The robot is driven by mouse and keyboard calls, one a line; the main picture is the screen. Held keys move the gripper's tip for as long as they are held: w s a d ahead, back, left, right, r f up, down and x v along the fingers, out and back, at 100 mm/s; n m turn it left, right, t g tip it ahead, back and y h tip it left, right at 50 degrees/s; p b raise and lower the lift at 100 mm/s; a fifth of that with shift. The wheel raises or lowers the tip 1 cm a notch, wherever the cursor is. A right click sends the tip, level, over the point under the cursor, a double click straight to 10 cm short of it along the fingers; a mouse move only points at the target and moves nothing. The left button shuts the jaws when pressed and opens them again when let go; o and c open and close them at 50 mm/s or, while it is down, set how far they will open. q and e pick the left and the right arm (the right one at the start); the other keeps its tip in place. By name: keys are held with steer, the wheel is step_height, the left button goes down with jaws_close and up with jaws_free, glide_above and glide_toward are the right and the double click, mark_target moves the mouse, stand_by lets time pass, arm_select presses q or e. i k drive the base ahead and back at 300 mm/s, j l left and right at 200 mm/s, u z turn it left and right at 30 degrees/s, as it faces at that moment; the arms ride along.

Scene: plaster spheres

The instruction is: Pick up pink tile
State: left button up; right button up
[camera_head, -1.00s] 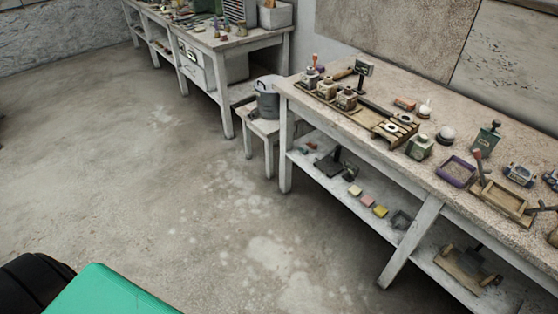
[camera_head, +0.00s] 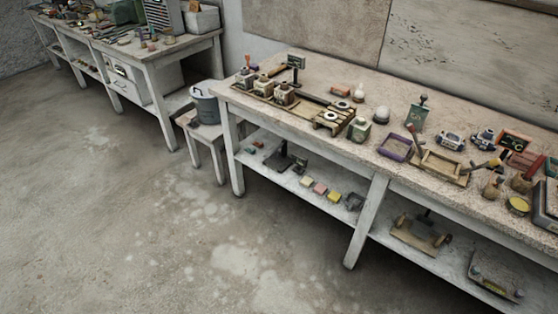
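A small pink tile (camera_head: 320,188) lies on the lower shelf (camera_head: 285,178) of the near workbench. It sits in a short row between a pale cream tile (camera_head: 306,182) on its left and a yellow tile (camera_head: 334,197) on its right. The tabletop is above it, and the shelf's front side is open. Neither of my grippers shows in the head view.
The workbench top (camera_head: 400,185) is crowded with jars, trays and tools. A bench leg (camera_head: 365,222) stands right of the tiles. A stool with a grey bucket (camera_head: 205,105) stands at the bench's left end. The floor (camera_head: 150,220) in front is clear.

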mark_target(320, 189)
steer(key=i+j, duration=0.2)
steer(key=i, duration=0.3)
steer(key=i+j+z, duration=0.1)
steer(key=i, duration=0.4)
steer(key=i+j, duration=0.35)
steer(key=i, duration=0.15)
steer(key=i+j+z, duration=0.1)
steer(key=i+j, duration=0.15)
steer(key=i, duration=0.25)
